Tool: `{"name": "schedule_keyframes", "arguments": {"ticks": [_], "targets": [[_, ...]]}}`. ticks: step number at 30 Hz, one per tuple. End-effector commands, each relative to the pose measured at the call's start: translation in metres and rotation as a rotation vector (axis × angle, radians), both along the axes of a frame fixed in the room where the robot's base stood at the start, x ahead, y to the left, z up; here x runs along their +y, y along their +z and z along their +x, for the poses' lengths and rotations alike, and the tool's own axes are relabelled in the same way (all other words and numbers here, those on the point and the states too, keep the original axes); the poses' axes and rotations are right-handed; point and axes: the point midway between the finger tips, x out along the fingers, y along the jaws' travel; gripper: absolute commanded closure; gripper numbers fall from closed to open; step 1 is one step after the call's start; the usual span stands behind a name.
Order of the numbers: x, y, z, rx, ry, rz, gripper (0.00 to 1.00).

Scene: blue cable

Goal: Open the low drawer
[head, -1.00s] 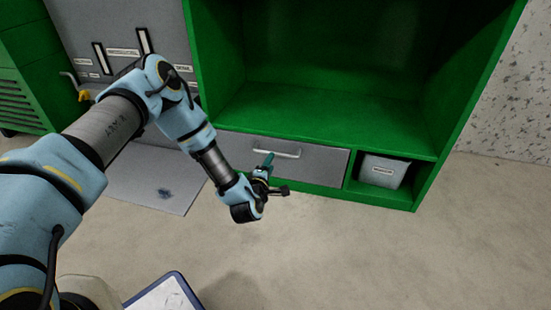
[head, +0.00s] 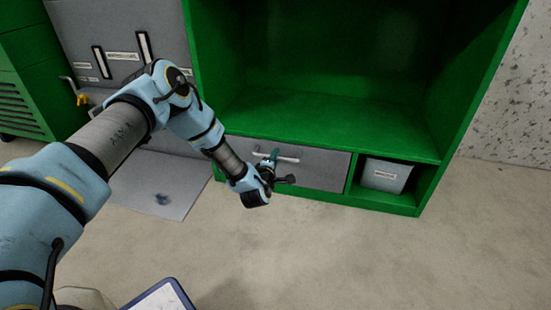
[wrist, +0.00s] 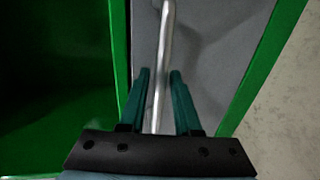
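The low drawer (head: 322,170) has a grey front at the bottom of the green cabinet, and looks closed. Its silver bar handle (head: 288,158) runs along the upper part of the front. My gripper (head: 272,158) is at the left part of the handle. In the wrist view my gripper (wrist: 160,85) has its two teal fingers apart, one on each side of the handle (wrist: 164,40). Gaps show between the fingers and the bar, so it is around the handle without visibly gripping it. The drawer front (wrist: 210,45) fills the middle of that view.
A grey bin (head: 385,175) with a label sits in the cubby right of the drawer. The green cabinet's open shelf (head: 330,120) is above. A grey panel (head: 155,180) lies on the floor at left. The concrete floor in front of the drawer is clear.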

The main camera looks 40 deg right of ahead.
Motion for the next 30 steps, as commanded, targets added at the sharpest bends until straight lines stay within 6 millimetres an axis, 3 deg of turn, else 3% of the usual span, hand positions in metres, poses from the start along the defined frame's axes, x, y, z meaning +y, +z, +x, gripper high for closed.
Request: {"name": "schedule_keyframes", "arguments": {"ticks": [1, 8, 30], "targets": [[0.0001, 0.0, 0.0, 0.0, 0.0, 0.0, 0.75], [0.0002, -0.0001, 0.0, 0.0, 0.0, 0.0, 1.0], [0.0003, -0.0003, 0.0, 0.0, 0.0, 0.0, 1.0]]}}
